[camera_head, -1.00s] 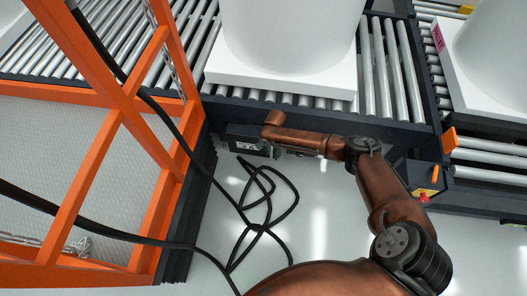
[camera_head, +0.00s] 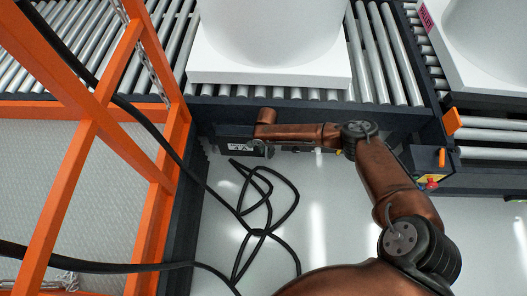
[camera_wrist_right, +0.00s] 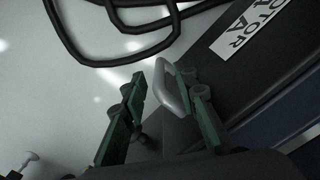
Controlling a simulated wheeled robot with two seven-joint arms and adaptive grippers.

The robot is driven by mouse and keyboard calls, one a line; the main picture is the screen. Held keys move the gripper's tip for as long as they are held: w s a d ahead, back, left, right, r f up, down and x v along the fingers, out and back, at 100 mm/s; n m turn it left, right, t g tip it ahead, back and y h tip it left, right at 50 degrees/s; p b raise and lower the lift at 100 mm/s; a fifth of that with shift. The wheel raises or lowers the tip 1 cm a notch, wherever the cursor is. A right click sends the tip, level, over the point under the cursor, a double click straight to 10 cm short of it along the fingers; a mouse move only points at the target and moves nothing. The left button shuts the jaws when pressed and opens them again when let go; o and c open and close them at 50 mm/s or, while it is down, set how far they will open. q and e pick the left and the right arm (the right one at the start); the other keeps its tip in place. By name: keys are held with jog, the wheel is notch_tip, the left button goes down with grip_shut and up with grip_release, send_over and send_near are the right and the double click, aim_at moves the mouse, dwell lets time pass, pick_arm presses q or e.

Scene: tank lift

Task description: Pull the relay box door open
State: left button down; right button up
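The relay box (camera_head: 233,131) is a dark box with a white label, low against the conveyor's side. In the right wrist view its dark face (camera_wrist_right: 245,80) carries a label with partly visible lettering. A pale grey looped handle (camera_wrist_right: 168,90) stands out from that face. My right gripper (camera_head: 261,149) is at the box's right end, partly hidden by my arm. In the right wrist view my right gripper (camera_wrist_right: 157,95) is open, its fingers apart. The handle lies between them, nearer the right finger; contact cannot be told. My left gripper is not in view.
A black cable (camera_head: 262,205) lies looped on the pale floor below the box. An orange frame (camera_head: 155,225) stands at left. The roller conveyor (camera_head: 370,60) carries a white tank (camera_head: 270,30). A red button (camera_head: 430,184) sits on a yellow-and-dark unit at right.

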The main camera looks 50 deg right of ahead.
jog(key=shift+f, duration=0.25)
jog(key=c, duration=0.6)
grip_shut()
jog(key=shift+d, duration=0.1)
